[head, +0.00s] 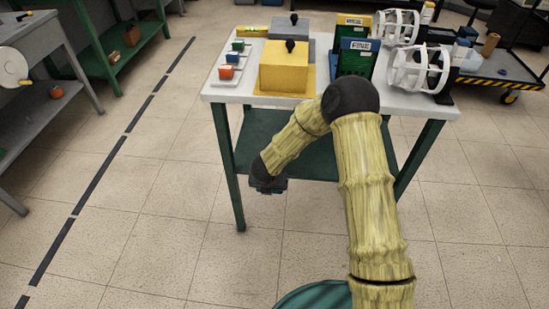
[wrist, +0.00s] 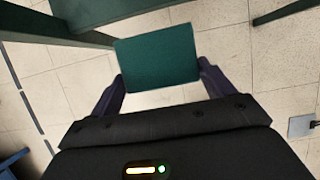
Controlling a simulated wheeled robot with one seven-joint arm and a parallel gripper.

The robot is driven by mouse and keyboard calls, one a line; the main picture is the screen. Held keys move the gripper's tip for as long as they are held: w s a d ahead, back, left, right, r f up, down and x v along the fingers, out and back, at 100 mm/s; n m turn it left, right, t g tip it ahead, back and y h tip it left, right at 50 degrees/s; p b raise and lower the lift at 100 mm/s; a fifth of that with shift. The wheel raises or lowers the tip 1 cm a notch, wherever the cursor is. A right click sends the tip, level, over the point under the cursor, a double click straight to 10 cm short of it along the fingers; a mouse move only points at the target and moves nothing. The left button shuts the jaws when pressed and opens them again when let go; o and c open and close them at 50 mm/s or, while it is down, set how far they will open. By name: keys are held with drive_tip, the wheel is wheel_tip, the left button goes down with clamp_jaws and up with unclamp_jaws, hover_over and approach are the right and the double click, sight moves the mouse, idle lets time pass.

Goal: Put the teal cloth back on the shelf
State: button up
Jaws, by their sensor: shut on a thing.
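The teal cloth (wrist: 158,56) shows in the wrist view as a flat, folded rectangle between the two fingers. My gripper (wrist: 160,74) is shut on it, with a finger at each side edge. In the head view my gripper (head: 268,184) hangs low in front of the table, near its left front leg, and appears at about the height of the dark green lower shelf (head: 258,128) or below it. The cloth is barely discernible there, dark against the gripper. My arm hides part of the lower shelf.
The white tabletop (head: 222,96) holds a yellow box (head: 284,68), a grey box (head: 300,30), small coloured blocks, upright panels and white ring frames (head: 418,70). Green table legs (head: 228,175) flank the shelf. A trolley (head: 500,66) stands right.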

drive_tip(key=w, duration=0.7)
drive_tip(key=w+p, duration=0.1)
drive_tip(key=w, duration=0.6)
drive_tip(key=shift+w+d, duration=0.2)
drive_tip(key=shift+w, duration=0.2)
drive_tip(key=shift+w, duration=0.1)
drive_tip(key=shift+w, duration=0.25)
drive_tip(key=shift+f+b, duration=0.6)
drive_tip(key=shift+f, duration=1.1)
drive_tip(key=shift+f, duration=0.1)
drive_tip(key=o, duration=0.8)
drive_tip(key=p+v, duration=0.2)
drive_tip(key=v, duration=1)
drive_tip(key=shift+d, duration=0.1)
